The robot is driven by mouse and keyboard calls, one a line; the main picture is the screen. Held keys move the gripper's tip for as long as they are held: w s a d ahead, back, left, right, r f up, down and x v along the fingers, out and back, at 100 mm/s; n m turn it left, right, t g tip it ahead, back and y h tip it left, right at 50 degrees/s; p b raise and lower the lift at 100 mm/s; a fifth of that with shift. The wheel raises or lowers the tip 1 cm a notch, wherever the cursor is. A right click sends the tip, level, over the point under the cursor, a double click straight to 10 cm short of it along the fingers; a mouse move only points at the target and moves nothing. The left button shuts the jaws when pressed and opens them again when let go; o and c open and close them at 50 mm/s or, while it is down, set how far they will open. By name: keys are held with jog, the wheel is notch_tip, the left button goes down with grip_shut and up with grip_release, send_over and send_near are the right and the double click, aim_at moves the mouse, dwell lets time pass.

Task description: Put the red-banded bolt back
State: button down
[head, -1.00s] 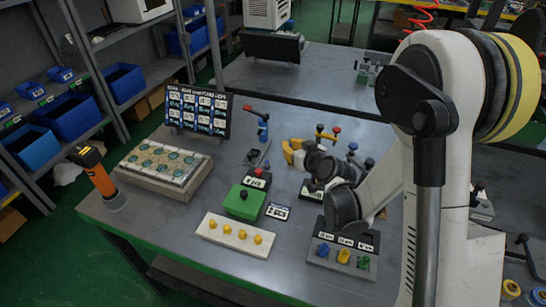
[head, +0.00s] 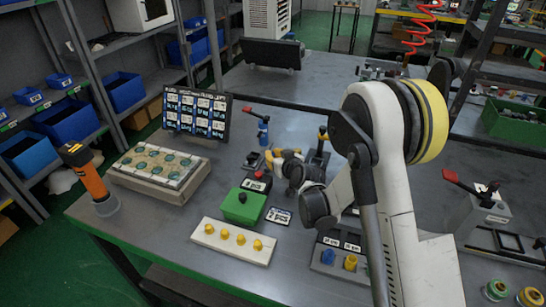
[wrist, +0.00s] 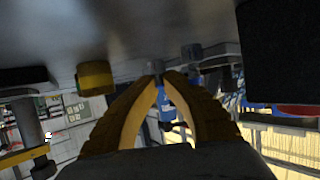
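I cannot make out a red-banded bolt in either view. My gripper has yellow fingers and reaches over the middle of the bench in the head view (head: 276,158). In the wrist view (wrist: 162,80) its fingertips come close together, with a narrow gap where a blue part (wrist: 166,108) shows behind. I cannot tell whether anything is held at the tips. A grey rack (head: 322,268) at the bench front carries a blue piece (head: 328,257) and a yellow piece (head: 350,262). My arm covers the rack's right end.
A labelled dark panel (head: 197,112) and a tray of round parts (head: 157,170) are left.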

jog(key=shift+f, duration=0.1)
jog(key=c, duration=1.6)
grip_release()
